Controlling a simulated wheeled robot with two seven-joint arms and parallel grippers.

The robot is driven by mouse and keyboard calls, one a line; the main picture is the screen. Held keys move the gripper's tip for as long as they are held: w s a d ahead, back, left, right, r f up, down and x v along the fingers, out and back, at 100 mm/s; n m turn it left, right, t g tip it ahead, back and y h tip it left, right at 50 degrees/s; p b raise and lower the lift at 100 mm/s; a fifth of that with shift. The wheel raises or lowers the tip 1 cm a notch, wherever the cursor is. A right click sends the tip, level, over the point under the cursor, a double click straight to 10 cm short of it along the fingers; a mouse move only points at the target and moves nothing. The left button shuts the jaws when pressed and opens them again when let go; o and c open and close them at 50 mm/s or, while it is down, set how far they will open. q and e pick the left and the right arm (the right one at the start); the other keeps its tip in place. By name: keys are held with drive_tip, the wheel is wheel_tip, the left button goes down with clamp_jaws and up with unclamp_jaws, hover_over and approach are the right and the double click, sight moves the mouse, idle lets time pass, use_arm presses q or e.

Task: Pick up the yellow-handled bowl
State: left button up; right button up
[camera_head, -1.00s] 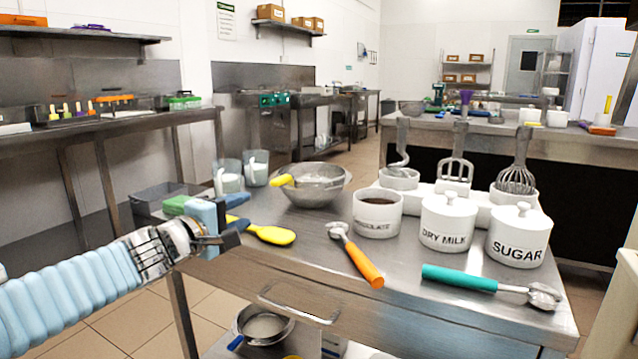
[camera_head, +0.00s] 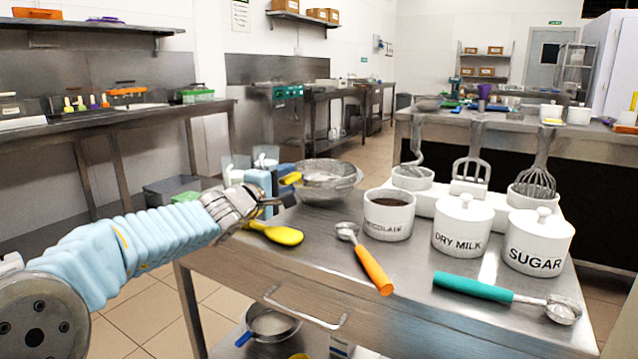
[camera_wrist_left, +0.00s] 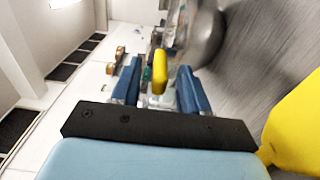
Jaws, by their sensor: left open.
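The metal bowl (camera_head: 328,187) stands on the left part of the steel table, to the left of the chocolate pot. Its yellow handle (camera_head: 291,178) points left, toward my left gripper (camera_head: 284,189). My left gripper (camera_wrist_left: 160,90) is open and holds nothing. In the head view the gripper hides part of the handle. My right gripper is not in view.
A yellow spoon-like tool (camera_head: 276,233) lies just below my left gripper. An orange-handled scoop (camera_head: 366,262), a teal-handled scoop (camera_head: 510,296) and white pots (camera_head: 463,226) occupy the table's middle and right. Cups (camera_head: 236,168) stand behind the gripper.

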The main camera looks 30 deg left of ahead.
use_arm(q)
drive_tip(key=shift+w+r, duration=0.1)
drive_tip(key=shift+w, duration=0.7)
clamp_jaws()
drive_tip(key=shift+r, duration=0.1)
drive_tip(key=shift+r, duration=0.15)
